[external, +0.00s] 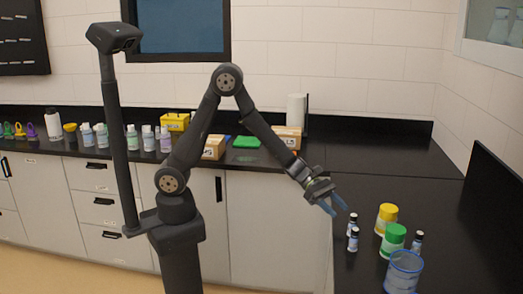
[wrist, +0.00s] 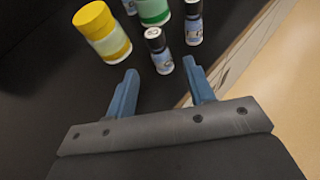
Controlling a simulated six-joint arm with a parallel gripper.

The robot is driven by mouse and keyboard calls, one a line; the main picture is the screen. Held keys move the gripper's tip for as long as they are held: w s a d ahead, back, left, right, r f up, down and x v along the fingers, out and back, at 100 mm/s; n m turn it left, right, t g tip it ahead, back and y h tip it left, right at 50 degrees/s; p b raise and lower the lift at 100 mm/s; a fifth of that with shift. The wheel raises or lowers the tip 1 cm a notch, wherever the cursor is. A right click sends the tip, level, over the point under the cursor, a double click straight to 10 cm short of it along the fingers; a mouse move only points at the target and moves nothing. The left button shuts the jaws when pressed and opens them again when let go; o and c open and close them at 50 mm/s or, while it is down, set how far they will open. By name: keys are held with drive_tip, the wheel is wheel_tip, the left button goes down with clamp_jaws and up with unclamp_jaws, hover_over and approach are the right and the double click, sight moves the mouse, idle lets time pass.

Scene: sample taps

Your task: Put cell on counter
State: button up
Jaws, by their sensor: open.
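My gripper (external: 334,207) is open and empty above the left edge of the right-hand black counter (external: 400,190). In the wrist view, its two blue fingers (wrist: 164,88) are spread apart. A small dark-capped vial (wrist: 158,50) stands just beyond the gap between the fingertips, apart from them. A second similar vial (wrist: 193,25) stands close behind it; the pair also shows in the external view, as a far vial (external: 352,220) and a near vial (external: 352,241). A third vial (external: 417,240) stands to the right. I cannot tell which object is the cell.
A yellow-lidded jar (external: 386,217), a green-lidded jar (external: 393,240) and a translucent blue cup (external: 404,272) crowd the vials. Bottles (external: 132,138), boxes (external: 213,148) and a green item (external: 246,142) line the back counter. The right counter is clear behind the jars.

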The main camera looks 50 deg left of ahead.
sight(353, 216)
drive_tip(key=x, duration=0.7)
drive_tip(key=shift+w+d+r, duration=0.1)
drive_tip(key=shift+d+r, duration=0.1)
drive_tip(key=shift+d, duration=0.2)
clamp_jaws()
drive_tip(key=shift+r, duration=0.45)
drive_tip(key=r, duration=0.4)
drive_tip(key=shift+s+d, duration=0.1)
drive_tip(key=shift+s, duration=0.2)
drive_tip(key=s+d+r, duration=0.1)
drive_tip(key=s+r, duration=0.5)
drive_tip(key=s, duration=0.5)
drive_tip(key=shift+d, duration=0.15)
